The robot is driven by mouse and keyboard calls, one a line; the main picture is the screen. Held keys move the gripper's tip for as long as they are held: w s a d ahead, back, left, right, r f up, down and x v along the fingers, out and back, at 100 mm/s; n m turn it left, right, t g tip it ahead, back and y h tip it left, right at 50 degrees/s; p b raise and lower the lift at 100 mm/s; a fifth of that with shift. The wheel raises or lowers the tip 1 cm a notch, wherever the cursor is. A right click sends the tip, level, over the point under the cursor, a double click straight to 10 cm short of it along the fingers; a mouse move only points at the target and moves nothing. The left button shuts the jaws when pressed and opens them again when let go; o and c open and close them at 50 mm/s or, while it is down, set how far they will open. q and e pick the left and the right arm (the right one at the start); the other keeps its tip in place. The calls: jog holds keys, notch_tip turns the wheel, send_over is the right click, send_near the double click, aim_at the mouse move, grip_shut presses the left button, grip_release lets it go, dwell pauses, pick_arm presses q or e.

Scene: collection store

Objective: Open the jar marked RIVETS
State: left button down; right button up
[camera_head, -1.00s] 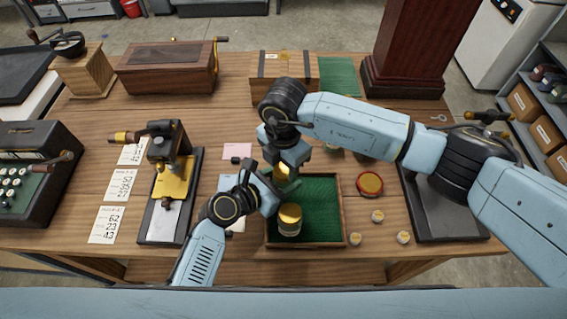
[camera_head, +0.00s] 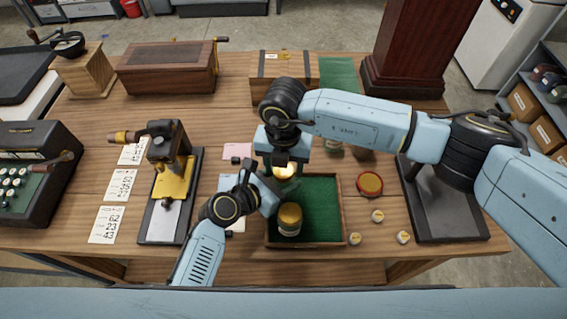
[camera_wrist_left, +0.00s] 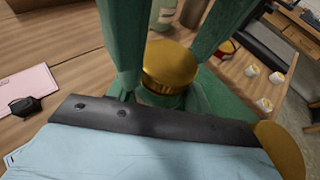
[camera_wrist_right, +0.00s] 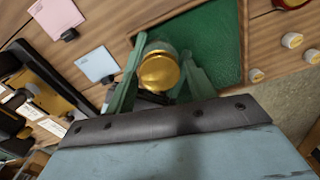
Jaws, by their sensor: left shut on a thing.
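A jar with a gold lid (camera_head: 284,171) stands at the left back part of the green-lined tray (camera_head: 342,222). My left gripper (camera_head: 277,184) is shut on this jar. In the left wrist view its green fingers flank the jar just below the gold lid (camera_wrist_left: 168,66). My right gripper (camera_head: 286,160) is above the same jar, pointing down. In the right wrist view its fingers are spread on either side of the gold lid (camera_wrist_right: 160,71), with small gaps seen. A second gold-lidded jar (camera_head: 290,219) stands in the tray's front left. No jar label is readable, so RIVETS cannot be made out.
A red-rimmed gold dish (camera_head: 369,184) and several small white-and-gold caps (camera_head: 377,216) lie right of the tray. More jars (camera_head: 333,147) stand behind it, partly hidden by my right arm. A brass-plated press (camera_head: 172,180) stands left. The tray's right half is clear.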

jog(key=shift+o, duration=0.9)
jog(key=shift+r, duration=2.3)
jog(key=shift+c, duration=0.5)
jog(key=m, duration=0.1)
jog(key=r+m, duration=0.1)
jog(key=m, duration=0.1)
jog(key=shift+a+r, duration=0.1)
jog(key=shift+r, duration=0.15)
jog(key=m, duration=0.1)
jog(key=r+m, duration=0.1)
jog(key=m, duration=0.1)
jog(key=shift+r+m, duration=0.3)
jog(key=shift+f, duration=3.9)
